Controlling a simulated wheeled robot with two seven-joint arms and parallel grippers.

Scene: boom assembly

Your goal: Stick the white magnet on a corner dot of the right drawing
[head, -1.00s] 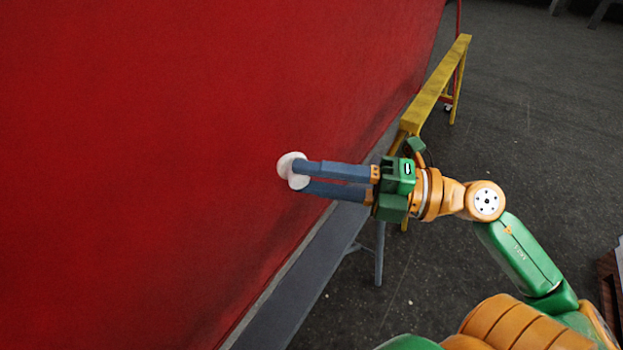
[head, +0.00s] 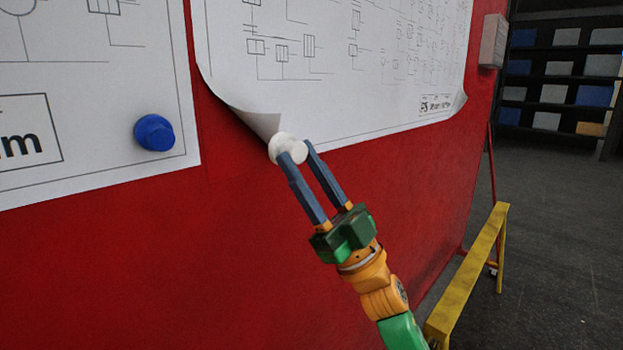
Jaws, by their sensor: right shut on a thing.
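The white magnet (head: 284,147) is between the blue fingers of my right gripper (head: 298,156), which is shut on it. It is at the lower left corner of the right drawing (head: 330,95), where the sheet curls away from the red board (head: 250,230). The magnet overlaps the curled edge in the picture; I cannot tell whether it touches the paper or board. The lower right corner also curls. No corner dot shows clearly. My left gripper is not in view.
A left drawing (head: 90,80) hangs beside it, with a blue magnet (head: 154,132) at its lower right corner. A yellow trestle (head: 470,275) stands at the lower right. A small grey box (head: 493,41) is at the board's right edge. Shelves (head: 565,75) stand behind.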

